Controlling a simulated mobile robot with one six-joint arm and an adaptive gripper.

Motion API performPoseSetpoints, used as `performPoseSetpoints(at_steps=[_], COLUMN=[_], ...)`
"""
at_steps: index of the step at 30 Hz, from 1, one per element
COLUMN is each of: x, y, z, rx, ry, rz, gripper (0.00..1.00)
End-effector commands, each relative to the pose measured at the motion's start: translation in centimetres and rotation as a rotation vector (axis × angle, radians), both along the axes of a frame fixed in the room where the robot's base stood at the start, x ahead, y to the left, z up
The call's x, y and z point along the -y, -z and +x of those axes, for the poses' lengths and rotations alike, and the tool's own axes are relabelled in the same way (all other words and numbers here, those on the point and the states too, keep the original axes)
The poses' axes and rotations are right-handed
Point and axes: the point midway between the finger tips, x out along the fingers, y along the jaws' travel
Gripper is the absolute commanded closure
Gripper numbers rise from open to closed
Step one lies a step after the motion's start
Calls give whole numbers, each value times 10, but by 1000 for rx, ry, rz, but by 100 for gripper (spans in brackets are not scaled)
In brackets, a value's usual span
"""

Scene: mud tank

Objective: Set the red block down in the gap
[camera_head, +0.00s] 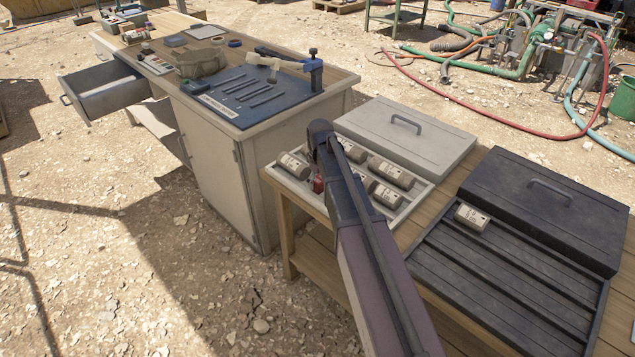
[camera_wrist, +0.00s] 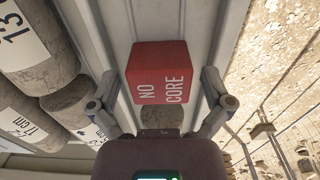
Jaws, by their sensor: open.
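The red block (camera_wrist: 160,75), marked NO CORE, sits in the outer channel of the white core tray (camera_head: 411,211), between the channel's walls. In the head view the red block (camera_head: 318,184) shows as a small patch beside my arm. My gripper (camera_wrist: 160,92) is open, with one finger on each side of the block and apparent space between them and it. A grey core end (camera_wrist: 162,118) lies in the same channel, just below the block in the wrist view. My arm hides the fingers in the head view.
Several labelled cores (camera_head: 391,172) lie in the tray's other channels. A grey lid (camera_head: 405,134) lies behind the tray. To the right are a dark grooved tray (camera_head: 490,275) with one short core (camera_head: 471,217) and a dark lid (camera_head: 545,205). A workbench (camera_head: 215,150) stands at left.

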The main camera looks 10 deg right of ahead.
Motion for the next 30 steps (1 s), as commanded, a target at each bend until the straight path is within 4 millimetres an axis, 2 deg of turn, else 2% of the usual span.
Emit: performPoseSetpoints(at_steps=[1, 30], x=[0, 0], y=[-7, -88], z=[0, 0], rx=[0, 0], ry=[0, 0], rz=[0, 0], gripper=[0, 0])
